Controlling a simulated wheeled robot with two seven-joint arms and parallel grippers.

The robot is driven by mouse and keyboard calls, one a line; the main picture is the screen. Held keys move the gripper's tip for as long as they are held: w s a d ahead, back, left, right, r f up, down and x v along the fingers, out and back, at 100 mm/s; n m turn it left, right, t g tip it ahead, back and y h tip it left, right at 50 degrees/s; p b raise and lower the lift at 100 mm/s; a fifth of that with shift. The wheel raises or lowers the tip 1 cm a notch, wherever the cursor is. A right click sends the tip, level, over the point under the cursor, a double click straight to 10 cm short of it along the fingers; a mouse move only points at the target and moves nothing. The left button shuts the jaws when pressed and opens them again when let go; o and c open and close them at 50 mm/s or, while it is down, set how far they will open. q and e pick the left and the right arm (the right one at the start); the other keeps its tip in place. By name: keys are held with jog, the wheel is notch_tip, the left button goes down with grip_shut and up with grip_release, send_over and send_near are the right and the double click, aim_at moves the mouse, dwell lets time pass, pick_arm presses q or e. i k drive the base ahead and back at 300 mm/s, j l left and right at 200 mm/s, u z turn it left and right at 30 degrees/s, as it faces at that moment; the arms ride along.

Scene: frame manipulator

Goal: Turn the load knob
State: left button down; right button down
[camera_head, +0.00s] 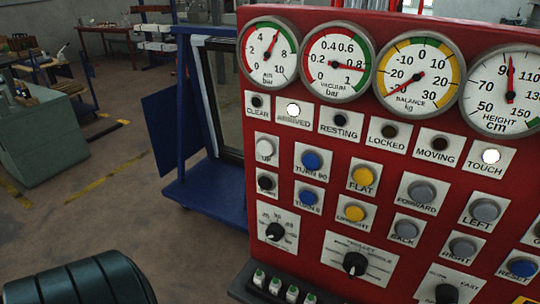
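The red control panel (330,120) fills the right half of the head view. Three black knobs sit low on it, each on a white scale plate: a left knob (275,231), a middle knob (355,264) and a right knob (446,293) cut by the bottom edge. The left plate has small numbers; the right plate reads slow to fast. The other lettering is too small to tell surely which knob is the load knob. Neither of my grippers is in view, and nothing touches the knobs.
Gauges line the panel top. The arrived lamp (293,110) and touch lamp (491,156) look lit white. Buttons, including blue turn 90 (312,160) and yellow flat (363,177), sit above the knobs. A blue frame (215,195) stands behind left. A dark green ribbed shape (80,280) fills the lower left.

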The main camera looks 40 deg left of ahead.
aim_at(275, 231)
jog(key=u, duration=1.3)
